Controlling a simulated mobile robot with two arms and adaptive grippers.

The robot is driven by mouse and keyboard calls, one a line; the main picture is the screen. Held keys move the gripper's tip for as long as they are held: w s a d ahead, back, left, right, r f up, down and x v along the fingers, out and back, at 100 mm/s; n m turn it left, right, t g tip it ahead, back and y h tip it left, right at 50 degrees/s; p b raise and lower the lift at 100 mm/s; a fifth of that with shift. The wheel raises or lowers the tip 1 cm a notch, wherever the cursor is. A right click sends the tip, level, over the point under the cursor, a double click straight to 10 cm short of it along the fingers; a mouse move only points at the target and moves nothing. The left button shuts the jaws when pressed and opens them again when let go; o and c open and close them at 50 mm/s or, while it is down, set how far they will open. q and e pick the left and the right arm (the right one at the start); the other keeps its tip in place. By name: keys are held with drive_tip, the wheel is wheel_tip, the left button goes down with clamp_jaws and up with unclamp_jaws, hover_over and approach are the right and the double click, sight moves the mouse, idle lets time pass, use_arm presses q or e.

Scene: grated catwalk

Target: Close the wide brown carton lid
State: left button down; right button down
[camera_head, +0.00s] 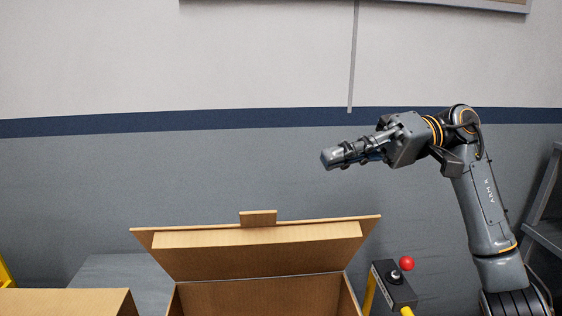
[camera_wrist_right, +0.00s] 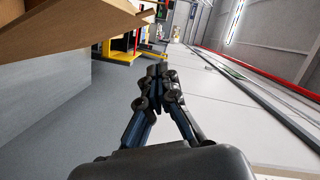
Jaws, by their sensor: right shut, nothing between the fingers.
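The wide brown carton (camera_head: 262,298) stands at the bottom middle of the head view, its lower part cut off by the frame edge. Its lid (camera_head: 258,252) is open, raised at the back and leaning away, with a small tab (camera_head: 258,219) at the top edge. My right gripper (camera_head: 328,159) is shut and empty, up above and to the right of the lid, apart from it. In the right wrist view the closed fingers (camera_wrist_right: 158,72) show in the middle, and brown cardboard (camera_wrist_right: 75,22) shows at the upper left. My left gripper is not in view.
Another brown box (camera_head: 65,302) is at the lower left, beside a grey surface (camera_head: 112,270). A dark control box (camera_head: 394,284) with a red ball-shaped knob (camera_head: 407,263) stands right of the carton. A grey wall (camera_head: 120,170) is behind.

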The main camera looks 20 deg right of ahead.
drive_tip(key=a+p, duration=0.1)
drive_tip(key=a, duration=0.2)
drive_tip(key=s+a+f+p, duration=0.1)
drive_tip(key=a+p, duration=0.1)
drive_tip(key=a, duration=0.2)
drive_tip(key=s+a+f+p, duration=0.1)
drive_tip(key=a+p, duration=0.1)
drive_tip(key=a, duration=0.1)
drive_tip(key=shift+a+f, duration=0.2)
drive_tip(key=shift+a, duration=0.05)
drive_tip(key=shift+s+f+p, duration=0.3)
drive_tip(key=shift+s+p, duration=0.05)
drive_tip(key=shift+s, duration=0.3)
drive_tip(key=shift+s+f, duration=0.1)
drive_tip(key=shift+s, duration=0.05)
drive_tip(key=shift+a, duration=0.1)
